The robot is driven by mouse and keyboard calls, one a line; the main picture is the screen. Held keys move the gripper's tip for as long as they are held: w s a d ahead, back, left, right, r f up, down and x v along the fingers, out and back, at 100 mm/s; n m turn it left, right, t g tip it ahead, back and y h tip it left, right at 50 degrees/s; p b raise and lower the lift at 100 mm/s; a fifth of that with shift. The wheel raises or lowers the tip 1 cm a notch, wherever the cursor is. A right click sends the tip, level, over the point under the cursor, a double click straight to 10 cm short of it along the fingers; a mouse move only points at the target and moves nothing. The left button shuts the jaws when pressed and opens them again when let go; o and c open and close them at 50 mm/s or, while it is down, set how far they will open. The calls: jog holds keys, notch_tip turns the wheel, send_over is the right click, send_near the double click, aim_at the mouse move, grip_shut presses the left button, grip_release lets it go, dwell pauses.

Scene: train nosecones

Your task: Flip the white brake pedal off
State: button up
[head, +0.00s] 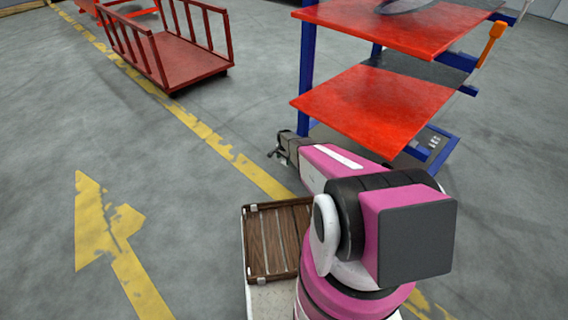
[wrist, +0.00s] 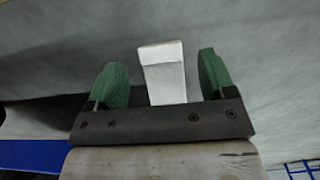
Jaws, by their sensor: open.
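The white brake pedal (wrist: 165,86) shows in the wrist view as a pale, slightly tapered block with a bend line near its far end. My gripper (wrist: 162,70) is open, with one green finger pad on each side of the pedal. A gap shows between the pedal and each pad. The near end of the pedal is hidden behind the dark gripper body. In the head view my gripper (head: 276,150) is small, low beside the blue-framed cart. I cannot make out the pedal there.
The cart has red shelves (head: 375,108) and blue posts (head: 307,72), close to my arm. A red railed trolley (head: 180,58) stands at the back left. A wooden slatted tray (head: 278,240) is beside my arm's base. The grey floor on the left is clear.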

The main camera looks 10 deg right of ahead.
aim_at(284, 162)
jog(key=shift+f, duration=1.55)
jog(key=c, duration=1.3)
jog(key=shift+s+a+r+g+y, duration=0.1)
jog(key=shift+r+g+y, duration=1.2)
jog(key=shift+r+y, duration=0.45)
jog(key=o, duration=1.3)
